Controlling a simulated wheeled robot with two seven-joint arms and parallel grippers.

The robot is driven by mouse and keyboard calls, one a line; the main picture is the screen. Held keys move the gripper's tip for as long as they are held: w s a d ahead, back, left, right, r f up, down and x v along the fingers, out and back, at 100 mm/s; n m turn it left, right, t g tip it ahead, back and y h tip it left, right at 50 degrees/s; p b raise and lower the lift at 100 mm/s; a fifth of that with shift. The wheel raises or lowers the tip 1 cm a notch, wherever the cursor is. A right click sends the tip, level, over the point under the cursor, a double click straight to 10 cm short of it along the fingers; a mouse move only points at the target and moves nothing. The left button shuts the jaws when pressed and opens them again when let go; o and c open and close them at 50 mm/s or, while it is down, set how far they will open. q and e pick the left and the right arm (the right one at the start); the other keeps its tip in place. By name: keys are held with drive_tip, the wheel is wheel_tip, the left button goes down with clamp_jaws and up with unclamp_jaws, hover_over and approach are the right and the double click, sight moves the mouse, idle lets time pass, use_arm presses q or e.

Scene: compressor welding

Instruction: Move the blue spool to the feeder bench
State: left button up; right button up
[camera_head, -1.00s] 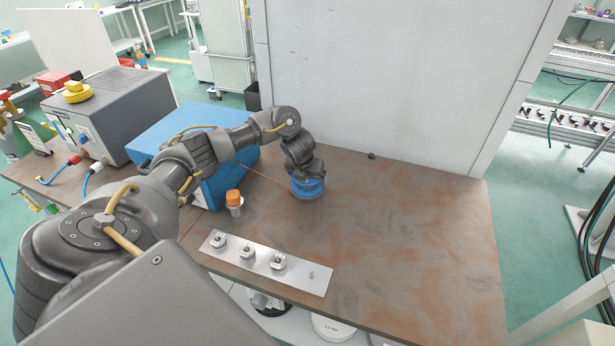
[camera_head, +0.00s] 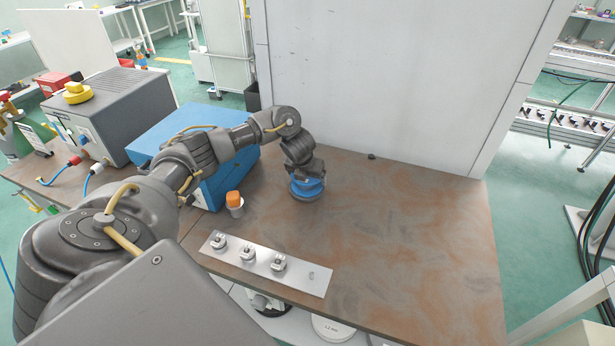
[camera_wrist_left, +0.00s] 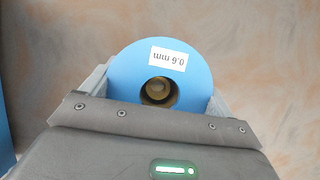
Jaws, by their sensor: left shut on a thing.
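The blue spool (camera_head: 308,187) is on the brown workbench (camera_head: 400,230), just right of the blue box. It also shows in the left wrist view (camera_wrist_left: 190,75), with a white "0.6 mm" label and a dark centre hole. My left gripper (camera_head: 305,176) comes from above and is shut on the blue spool, its fingers on either side of the rim. The spool's underside is hidden, so I cannot tell whether it touches the bench. My right gripper is not in view. No bench is marked as the feeder bench.
A blue box (camera_head: 175,125) and a grey machine (camera_head: 115,115) stand at the left. A white panel (camera_head: 400,75) closes the back. The bench's right side is clear.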

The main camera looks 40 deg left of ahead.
use_arm(q)
drive_tip(key=shift+r+p, duration=1.6)
drive_tip(key=shift+r, duration=0.45)
drive_tip(key=shift+r+p, duration=0.75)
drive_tip(key=shift+r, duration=0.1)
